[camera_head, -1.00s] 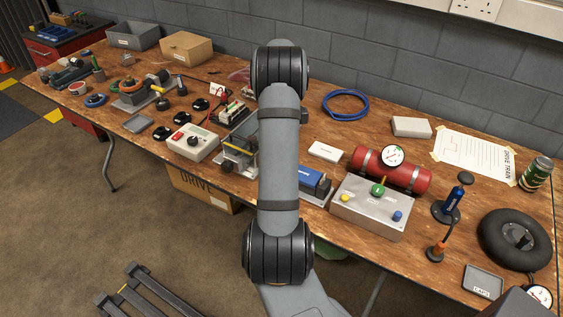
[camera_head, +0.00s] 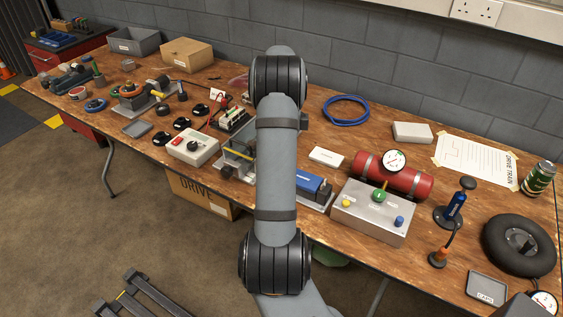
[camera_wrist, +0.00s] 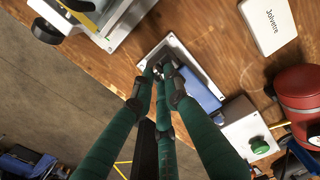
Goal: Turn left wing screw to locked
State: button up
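A blue block (camera_head: 312,184) with a pale label sits on a grey plate at the middle of the bench, partly behind my arm in the head view. In the wrist view, the blue block (camera_wrist: 196,90) lies on its pale plate (camera_wrist: 208,68) just beyond my fingertips. My gripper (camera_wrist: 160,70) has green fingers that converge over the left end of this plate. Small dark parts show at the fingertips; I cannot make out a wing screw among them. Whether the fingers touch or grip anything is unclear. My arm hides the gripper in the head view.
A grey box with coloured knobs (camera_head: 372,212) and a red cylinder with a gauge (camera_head: 405,182) stand to the right. A clamp-like fixture (camera_head: 238,160) is close on the left. A white box (camera_head: 326,156) lies behind. Bare wood shows around the white box.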

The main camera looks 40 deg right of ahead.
jog(key=o, duration=0.3)
jog(key=shift+o, duration=0.2)
notch_tip(320, 180, up, 12)
dwell(0.5)
dwell(0.3)
notch_tip(320, 180, down, 12)
jog(key=shift+f, duration=0.1)
dwell(0.5)
